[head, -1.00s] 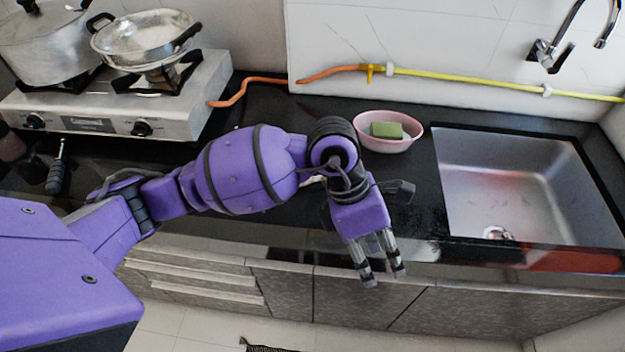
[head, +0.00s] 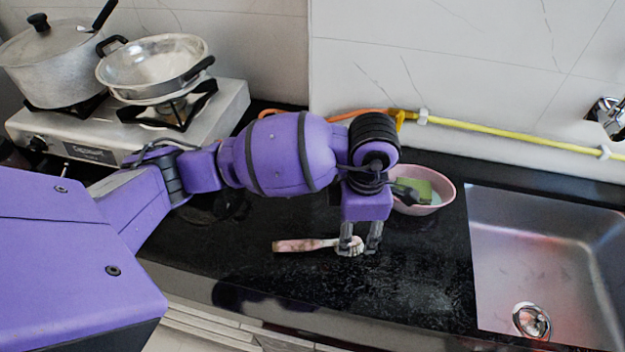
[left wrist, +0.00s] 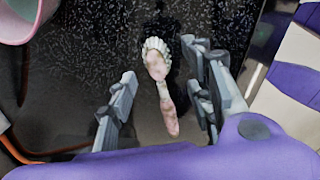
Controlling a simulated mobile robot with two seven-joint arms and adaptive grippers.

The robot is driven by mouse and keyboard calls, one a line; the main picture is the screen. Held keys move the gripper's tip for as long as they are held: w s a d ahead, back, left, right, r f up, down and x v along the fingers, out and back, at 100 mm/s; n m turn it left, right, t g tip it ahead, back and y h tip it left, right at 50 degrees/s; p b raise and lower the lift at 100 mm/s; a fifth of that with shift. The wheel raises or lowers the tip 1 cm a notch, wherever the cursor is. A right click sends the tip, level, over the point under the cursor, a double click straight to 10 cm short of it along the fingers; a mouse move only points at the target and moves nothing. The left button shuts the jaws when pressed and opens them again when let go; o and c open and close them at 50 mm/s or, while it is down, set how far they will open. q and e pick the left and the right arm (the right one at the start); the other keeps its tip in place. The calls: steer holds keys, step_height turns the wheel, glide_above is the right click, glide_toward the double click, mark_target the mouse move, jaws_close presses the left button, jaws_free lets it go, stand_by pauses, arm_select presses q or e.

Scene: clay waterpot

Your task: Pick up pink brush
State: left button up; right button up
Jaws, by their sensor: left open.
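The pink brush (head: 303,245) lies on the black counter, its handle to the left and its pale bristled head to the right in the head view. My left gripper (head: 358,246) points down over the brush head, fingers apart. In the left wrist view, the brush (left wrist: 166,107) lies between the two open fingers of my left gripper (left wrist: 160,105), with its bristled head farther out and no finger visibly touching it. Whether the fingertips are at counter height is hard to tell. My right gripper is not in view.
A pink bowl (head: 446,189) with a green sponge (head: 420,190) stands just behind and right of my left gripper. The steel sink (head: 545,250) is on the right. A gas stove (head: 232,100) with a pot and pan is at back left. The counter (head: 240,270) around the brush is clear.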

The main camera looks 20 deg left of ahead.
mark_target(354, 239)
arm_select(q)
step_height(354, 239, down, 2)
steer(key=shift+d, duration=0.1)
steer(key=f, duration=0.2)
steer(key=shift+w+f, duration=0.4)
steer(key=shift+f, duration=0.45)
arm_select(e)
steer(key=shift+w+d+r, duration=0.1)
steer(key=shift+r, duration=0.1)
arm_select(q)
steer(key=c, duration=1.1)
jaws_close()
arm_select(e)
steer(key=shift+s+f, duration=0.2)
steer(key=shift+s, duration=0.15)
